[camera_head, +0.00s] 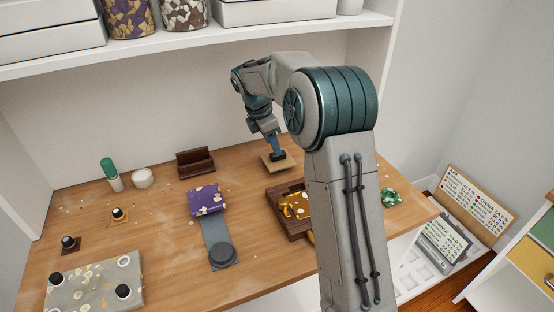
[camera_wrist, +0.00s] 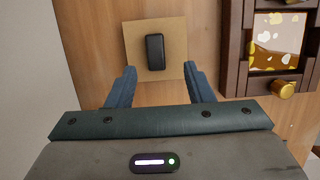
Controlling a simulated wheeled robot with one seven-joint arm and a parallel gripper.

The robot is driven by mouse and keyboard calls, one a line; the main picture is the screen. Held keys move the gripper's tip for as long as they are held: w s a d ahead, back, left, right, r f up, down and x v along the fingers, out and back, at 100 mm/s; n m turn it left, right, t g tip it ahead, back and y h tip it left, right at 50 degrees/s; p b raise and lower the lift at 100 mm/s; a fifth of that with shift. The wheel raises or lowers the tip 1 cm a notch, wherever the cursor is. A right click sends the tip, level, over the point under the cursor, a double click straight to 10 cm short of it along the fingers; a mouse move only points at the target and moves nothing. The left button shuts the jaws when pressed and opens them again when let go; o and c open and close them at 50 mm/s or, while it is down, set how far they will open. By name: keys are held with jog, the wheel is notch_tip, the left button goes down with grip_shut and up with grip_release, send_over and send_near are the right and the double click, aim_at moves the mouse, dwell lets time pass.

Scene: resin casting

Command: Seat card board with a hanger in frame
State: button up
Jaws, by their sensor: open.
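The card board (camera_head: 267,167) is a tan square lying on the wooden table. In the wrist view the card board (camera_wrist: 136,32) carries an upright-looking black hanger (camera_wrist: 155,50) at its middle. My gripper (camera_head: 277,153) is above the board in the head view. In the wrist view my gripper (camera_wrist: 161,85) is open and empty, its two blue fingers apart, with the hanger between and beyond their tips. The frame (camera_head: 291,230) is dark wood around a gold-flecked panel, partly hidden by my arm. The frame (camera_wrist: 231,60) also shows at the right of the wrist view, beside the board.
A purple box (camera_head: 206,199) and a grey strip with a round knob (camera_head: 221,252) lie left of the frame. A dark wooden holder (camera_head: 196,161) stands behind. A brass knob (camera_wrist: 283,89) is near the frame. A speckled slab (camera_head: 95,283) lies front left.

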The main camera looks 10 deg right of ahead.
aim_at(278, 157)
jog(key=x, duration=0.4)
jog(key=shift+w+d+f, duration=0.3)
jog(key=shift+w+d, duration=0.05)
grip_shut()
jog(key=shift+r, duration=0.15)
